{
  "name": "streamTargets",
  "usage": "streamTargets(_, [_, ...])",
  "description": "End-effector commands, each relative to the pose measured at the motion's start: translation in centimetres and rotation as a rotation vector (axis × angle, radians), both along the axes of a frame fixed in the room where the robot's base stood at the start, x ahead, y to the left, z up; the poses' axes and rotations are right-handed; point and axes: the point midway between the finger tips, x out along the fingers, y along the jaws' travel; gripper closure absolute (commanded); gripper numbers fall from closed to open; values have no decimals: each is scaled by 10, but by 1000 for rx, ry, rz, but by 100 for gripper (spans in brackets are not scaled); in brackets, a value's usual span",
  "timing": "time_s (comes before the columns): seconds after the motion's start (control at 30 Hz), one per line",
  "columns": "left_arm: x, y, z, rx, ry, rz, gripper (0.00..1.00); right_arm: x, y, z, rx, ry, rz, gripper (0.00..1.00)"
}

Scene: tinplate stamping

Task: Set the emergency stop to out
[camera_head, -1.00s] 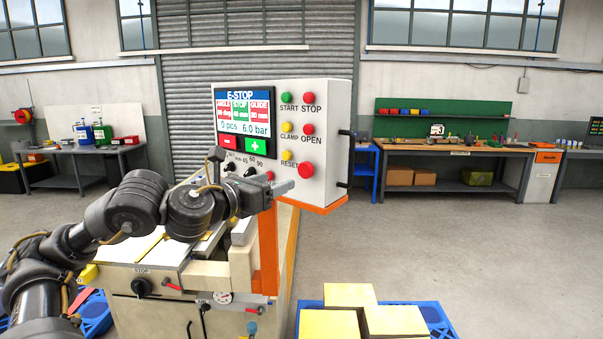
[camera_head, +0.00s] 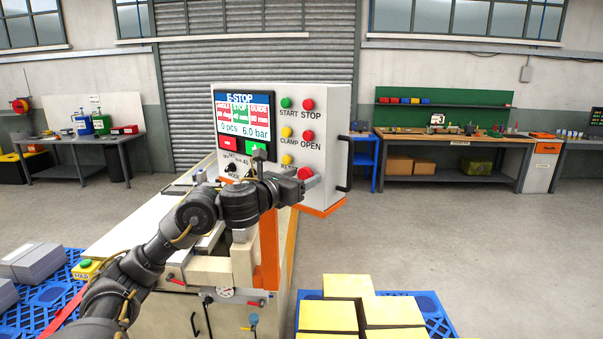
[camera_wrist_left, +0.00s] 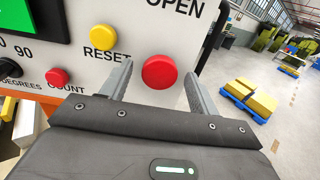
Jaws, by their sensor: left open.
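The emergency stop is the large red round button (camera_head: 305,173) at the lower right of the control panel's face (camera_head: 325,140). It also shows whole in the left wrist view (camera_wrist_left: 159,72). My left gripper (camera_head: 311,182) is open in front of it, with nothing held. In the left wrist view, its two fingers (camera_wrist_left: 157,82) point toward the panel, one on each side of the button. I see no finger touching the button, and I cannot tell whether the tips reach around it. The panel screen (camera_head: 243,118) reads E-STOP. My right gripper is out of view.
The yellow RESET button (camera_wrist_left: 103,37) is close to the left finger in the wrist view. A red COUNT button (camera_wrist_left: 57,77) is farther left. A dark handle (camera_head: 344,163) is on the panel's right side. Yellow blocks (camera_head: 347,287) lie on a blue pallet (camera_head: 437,312) below.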

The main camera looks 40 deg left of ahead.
Motion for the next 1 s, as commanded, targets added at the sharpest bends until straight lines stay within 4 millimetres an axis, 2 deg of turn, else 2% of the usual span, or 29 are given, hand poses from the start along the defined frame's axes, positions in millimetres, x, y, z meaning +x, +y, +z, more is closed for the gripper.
streamTargets(0.37, [6,0,-1,0,1,-1,39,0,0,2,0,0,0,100])
streamTargets(0.83, [6,0,-1,0,1,-1,99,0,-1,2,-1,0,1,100])
streamTargets(1.0, [6,0,-2,3,-2,0,100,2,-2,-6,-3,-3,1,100])
